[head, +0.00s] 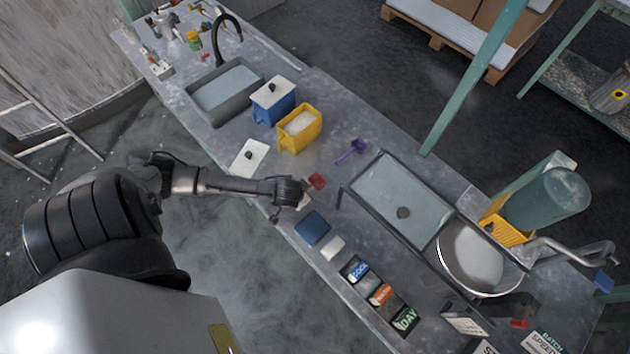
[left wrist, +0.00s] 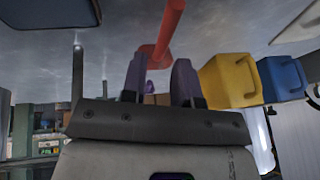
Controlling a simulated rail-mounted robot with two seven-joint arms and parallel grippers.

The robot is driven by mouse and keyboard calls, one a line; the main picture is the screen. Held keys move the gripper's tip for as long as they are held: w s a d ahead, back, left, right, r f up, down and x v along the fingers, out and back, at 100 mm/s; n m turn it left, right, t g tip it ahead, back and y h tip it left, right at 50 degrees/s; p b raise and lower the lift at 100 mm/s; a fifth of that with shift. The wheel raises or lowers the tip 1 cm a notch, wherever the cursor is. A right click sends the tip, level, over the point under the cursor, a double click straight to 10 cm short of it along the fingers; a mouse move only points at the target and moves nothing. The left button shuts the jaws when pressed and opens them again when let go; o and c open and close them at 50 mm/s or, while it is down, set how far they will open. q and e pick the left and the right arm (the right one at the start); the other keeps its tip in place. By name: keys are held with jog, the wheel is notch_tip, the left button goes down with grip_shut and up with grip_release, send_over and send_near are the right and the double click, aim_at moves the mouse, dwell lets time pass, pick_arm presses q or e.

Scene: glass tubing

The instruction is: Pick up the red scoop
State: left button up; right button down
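The red scoop (head: 316,181) lies on the grey worktop in the head view, just beyond the tip of my left gripper (head: 299,190). In the left wrist view the red scoop (left wrist: 171,28) shows its long handle and wide end, near the gap between the two fingers of the left gripper (left wrist: 159,62). The fingers stand apart with nothing clamped between them. I cannot tell whether they touch the scoop. My right gripper is in neither view.
A purple scoop (head: 352,150) lies farther back. A yellow bin (head: 299,141) and a blue lidded bin (head: 273,113) stand beyond the gripper. A grey tray (head: 402,194) lies to the right. A dark blue pad (head: 312,228) and labelled boxes (head: 381,294) line the front edge.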

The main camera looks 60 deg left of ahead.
pick_arm(q)
jog(key=shift+b+x, duration=0.95)
jog(key=shift+x, duration=1.8)
jog(key=shift+a+f, duration=0.2)
jog(key=shift+c, duration=0.4)
grip_shut()
